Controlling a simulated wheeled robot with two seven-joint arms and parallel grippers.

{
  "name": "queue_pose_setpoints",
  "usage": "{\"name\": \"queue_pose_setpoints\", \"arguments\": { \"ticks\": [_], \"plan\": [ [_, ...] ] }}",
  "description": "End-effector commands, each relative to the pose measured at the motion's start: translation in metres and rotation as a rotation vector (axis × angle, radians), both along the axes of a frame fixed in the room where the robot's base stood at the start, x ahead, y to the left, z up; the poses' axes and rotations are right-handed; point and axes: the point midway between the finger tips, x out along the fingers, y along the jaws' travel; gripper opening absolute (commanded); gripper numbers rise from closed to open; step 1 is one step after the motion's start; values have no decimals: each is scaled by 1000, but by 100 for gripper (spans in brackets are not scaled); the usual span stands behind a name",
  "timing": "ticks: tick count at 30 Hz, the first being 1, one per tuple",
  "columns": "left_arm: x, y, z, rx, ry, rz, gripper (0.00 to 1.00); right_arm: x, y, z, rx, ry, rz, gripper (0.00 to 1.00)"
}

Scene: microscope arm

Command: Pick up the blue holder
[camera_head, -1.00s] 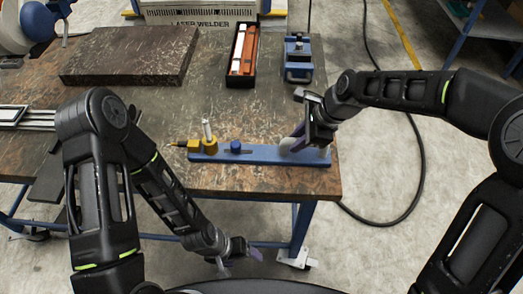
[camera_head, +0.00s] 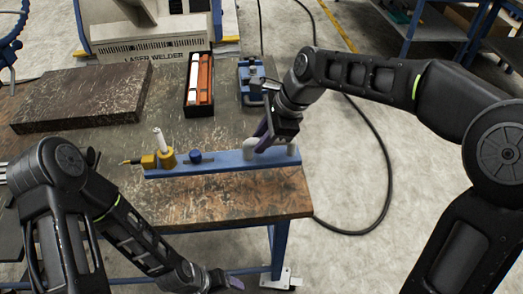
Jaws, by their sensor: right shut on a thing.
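The blue holder (camera_head: 225,162) is a long flat bar lying along the table's front right part. On its left end stands a yellow block with a white post (camera_head: 160,143), and a dark blue knob (camera_head: 195,156) sits near its middle. Two white rounded parts show at its right end. My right gripper (camera_head: 265,136) is at that right end, shut on the holder, its fingers by the left white part. The exact contact is hidden by the gripper. My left gripper (camera_head: 228,282) hangs low in front of the table edge, clear of the holder, partly cut off; its opening is unclear.
A dark slab (camera_head: 82,95) lies at the back left. A black tray (camera_head: 199,85) with white and orange sticks and a blue vise-like device (camera_head: 254,80) stand behind the holder. The laser welder (camera_head: 153,43) is at the back. The table's right edge is close to the holder's end.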

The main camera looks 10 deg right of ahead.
Motion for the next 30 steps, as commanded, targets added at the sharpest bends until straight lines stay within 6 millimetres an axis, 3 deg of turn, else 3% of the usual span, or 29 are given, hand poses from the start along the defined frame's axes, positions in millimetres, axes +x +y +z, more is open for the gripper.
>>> {"name": "queue_pose_setpoints", "arguments": {
  "ticks": [6, 30],
  "plan": [
    [0, 0, 0, 0, 0, 0, 76, 1, 1, 14, 3, -5, -1, 0],
    [0, 0, -4, 0, 0, 0, 76, 0, 1, 7, 2, -3, -1, 0]
  ]
}}
